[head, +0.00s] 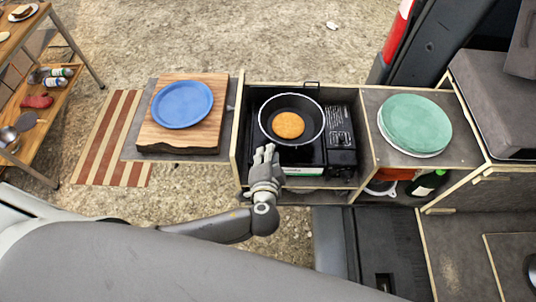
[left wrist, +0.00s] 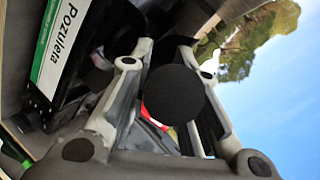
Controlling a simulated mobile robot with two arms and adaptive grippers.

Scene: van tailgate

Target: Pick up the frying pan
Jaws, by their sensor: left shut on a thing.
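The black frying pan (head: 285,103) sits on the black camping stove (head: 341,138) in the middle compartment of the tailgate unit. A round golden pancake (head: 288,125) lies in it. My left gripper (head: 265,153) is at the pan's near side, shut on its handle. In the left wrist view the dark round end of the handle (left wrist: 174,95) shows between the two fingers. Most of the handle is hidden by the gripper in the head view. Whether the pan is clear of the stove I cannot tell. My right gripper is not in view.
A blue plate (head: 182,104) lies on a wooden board (head: 213,128) to the left. Wooden compartment walls flank the stove. A shelf rack (head: 53,115) is at far left.

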